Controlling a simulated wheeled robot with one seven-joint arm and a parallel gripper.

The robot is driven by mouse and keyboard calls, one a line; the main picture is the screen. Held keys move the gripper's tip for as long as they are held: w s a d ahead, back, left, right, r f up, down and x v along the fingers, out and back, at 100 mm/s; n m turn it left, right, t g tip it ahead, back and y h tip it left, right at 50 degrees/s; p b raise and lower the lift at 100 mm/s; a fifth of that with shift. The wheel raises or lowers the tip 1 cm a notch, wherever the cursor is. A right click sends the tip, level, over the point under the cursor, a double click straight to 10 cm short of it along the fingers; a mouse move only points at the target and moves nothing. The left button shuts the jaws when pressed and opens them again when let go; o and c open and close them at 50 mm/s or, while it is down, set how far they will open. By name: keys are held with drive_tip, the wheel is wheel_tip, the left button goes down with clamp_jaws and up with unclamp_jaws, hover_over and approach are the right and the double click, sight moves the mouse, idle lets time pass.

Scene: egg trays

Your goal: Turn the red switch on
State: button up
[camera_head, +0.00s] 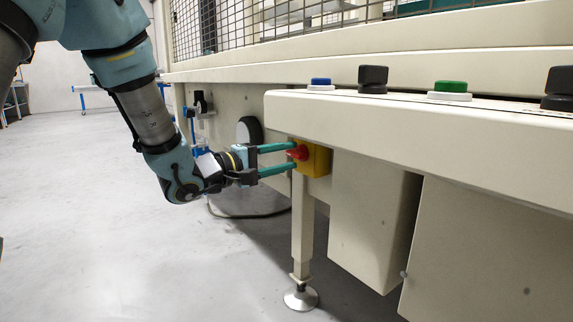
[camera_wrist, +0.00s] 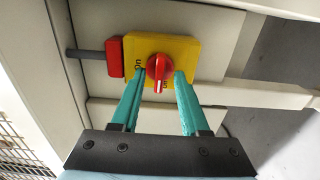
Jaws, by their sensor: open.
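The red switch (camera_head: 298,152) is a rotary knob on a yellow plate (camera_head: 318,160), fixed to the side of the machine below its console. In the wrist view the red knob (camera_wrist: 158,70) sits on the yellow plate (camera_wrist: 187,47), its handle running along the picture's vertical. An "On" label shows to the left of the knob; another label below is partly hidden by the knob. My gripper (camera_head: 294,157) is open, its two teal fingers reaching to either side of the knob. In the wrist view the fingertips (camera_wrist: 159,75) flank the knob; I cannot tell whether they touch it.
A red block (camera_wrist: 115,57) on a grey rod is beside the yellow plate. The console (camera_head: 400,125) carries a blue button (camera_head: 320,82), a green button (camera_head: 450,88) and black knobs (camera_head: 373,78) above. A machine leg (camera_head: 303,230) stands below the switch. Open floor (camera_head: 90,220) lies left.

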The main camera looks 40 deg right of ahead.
drive_tip(key=shift+d, duration=0.2)
clamp_jaws()
idle(0.3)
